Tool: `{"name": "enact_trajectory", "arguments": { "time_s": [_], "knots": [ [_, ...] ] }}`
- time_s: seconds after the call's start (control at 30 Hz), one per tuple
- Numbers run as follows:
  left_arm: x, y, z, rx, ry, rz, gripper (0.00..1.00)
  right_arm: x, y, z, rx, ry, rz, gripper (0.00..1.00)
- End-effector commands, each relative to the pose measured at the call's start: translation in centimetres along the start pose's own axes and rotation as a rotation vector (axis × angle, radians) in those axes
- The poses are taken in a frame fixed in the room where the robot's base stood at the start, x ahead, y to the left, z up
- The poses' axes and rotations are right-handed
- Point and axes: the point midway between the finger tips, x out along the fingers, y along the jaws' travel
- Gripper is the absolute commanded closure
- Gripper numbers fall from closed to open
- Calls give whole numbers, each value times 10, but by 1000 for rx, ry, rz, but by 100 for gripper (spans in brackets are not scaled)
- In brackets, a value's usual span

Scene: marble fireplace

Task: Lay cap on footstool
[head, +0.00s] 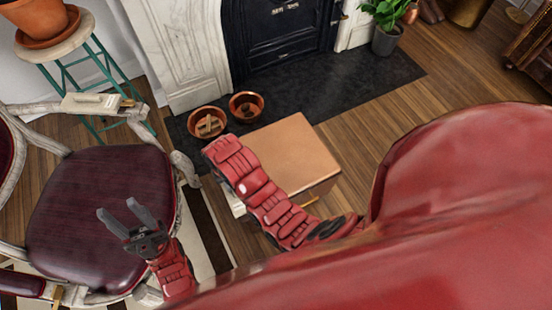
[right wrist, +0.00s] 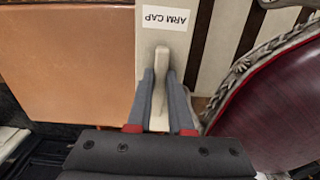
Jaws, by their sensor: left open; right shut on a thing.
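The footstool (head: 300,145) has a flat tan-brown top and stands in front of the hearth. Its top also fills the left of the right wrist view (right wrist: 65,60). The cap (right wrist: 148,50) is a cream strip with a raised grip and an "ARM CAP" label. My right gripper (right wrist: 166,85) is shut on that grip, with the cap beside the footstool's edge in that view; I cannot tell its height. In the head view my right arm hides this gripper and most of the cap. My left gripper (head: 130,213) is open and empty above the chair seat.
A chair (head: 95,200) with a dark red seat stands at the left. A similar cream piece (head: 90,103) lies on its far arm. Two copper bowls (head: 207,122) sit on the dark hearth behind the footstool. A potted plant (head: 387,35) stands at the back right.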

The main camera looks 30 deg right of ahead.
Motion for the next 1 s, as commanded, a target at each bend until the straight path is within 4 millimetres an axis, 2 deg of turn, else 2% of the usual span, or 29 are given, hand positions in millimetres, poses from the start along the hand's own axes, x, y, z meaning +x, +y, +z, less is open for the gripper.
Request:
{"name": "enact_trajectory", "arguments": {
  "time_s": [0.03, 0.1, 0.2, 0.27, 0.37, 0.7, 0.8, 1.0],
  "knots": [
    [-10, 0, 2, 0, 0, 0, 50, 16, 4, 12, -9, -2, 0, 100],
    [-14, 1, 2, 0, 0, 0, 50, 24, 8, 22, -22, 0, -1, 100],
    [-16, 1, 3, 0, 0, 0, 50, 29, 13, 26, -32, 2, -2, 100],
    [-18, 1, 3, 0, 0, 0, 50, 31, 18, 23, -33, 3, -3, 100],
    [-21, 1, 4, 0, 0, 0, 50, 33, 35, 7, -30, 3, -1, 100],
    [-19, 1, 3, 0, 0, 0, 50, 40, 98, -63, -31, 0, -1, 100],
    [-19, 1, 3, 0, 0, 0, 50, 42, 109, -74, -33, -2, -2, 100],
    [-20, 1, 3, 0, 0, 0, 50, 43, 118, -85, -36, 3, -3, 100]
  ]
}}
